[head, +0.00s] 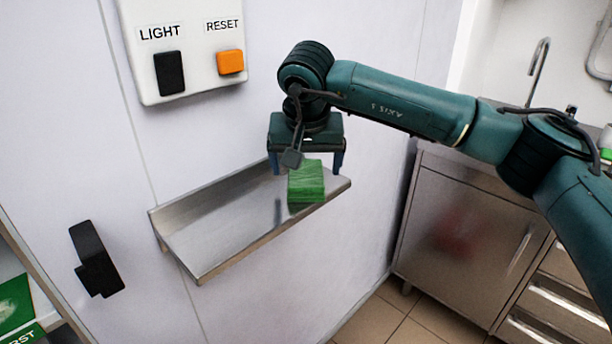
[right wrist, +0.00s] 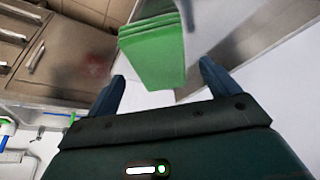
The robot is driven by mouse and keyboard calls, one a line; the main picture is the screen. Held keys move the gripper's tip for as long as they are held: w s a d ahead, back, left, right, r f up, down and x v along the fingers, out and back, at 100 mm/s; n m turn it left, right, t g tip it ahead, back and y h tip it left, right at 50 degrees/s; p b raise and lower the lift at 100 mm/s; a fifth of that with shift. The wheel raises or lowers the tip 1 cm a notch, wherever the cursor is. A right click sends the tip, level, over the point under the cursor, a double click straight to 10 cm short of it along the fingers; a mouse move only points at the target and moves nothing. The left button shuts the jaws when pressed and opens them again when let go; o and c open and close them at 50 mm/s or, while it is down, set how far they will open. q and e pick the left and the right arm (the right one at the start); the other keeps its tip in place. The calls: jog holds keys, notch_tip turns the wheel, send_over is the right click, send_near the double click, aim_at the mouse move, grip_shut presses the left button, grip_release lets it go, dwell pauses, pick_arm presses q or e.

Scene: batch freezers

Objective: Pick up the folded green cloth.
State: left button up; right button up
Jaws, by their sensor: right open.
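The folded green cloth (head: 307,183) lies on the right end of a narrow steel shelf (head: 225,232) on the white wall. My right gripper (head: 307,170) is open just above and behind the cloth, with its blue fingers pointing down on either side of it. In the right wrist view the cloth (right wrist: 155,50) shows between and beyond the two fingertips (right wrist: 162,75), with white space between it and each finger. I cannot tell whether the fingers reach down past its top. My left gripper is not in view.
A white panel (head: 198,75) with a black LIGHT switch (head: 169,73) and an orange RESET button (head: 230,62) is on the wall above the shelf. A black handle (head: 97,260) is at lower left. A steel cabinet (head: 460,225) stands at right. The shelf's left part is bare.

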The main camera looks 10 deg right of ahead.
jog(key=shift+x, duration=0.9)
jog(key=c, duration=1.2)
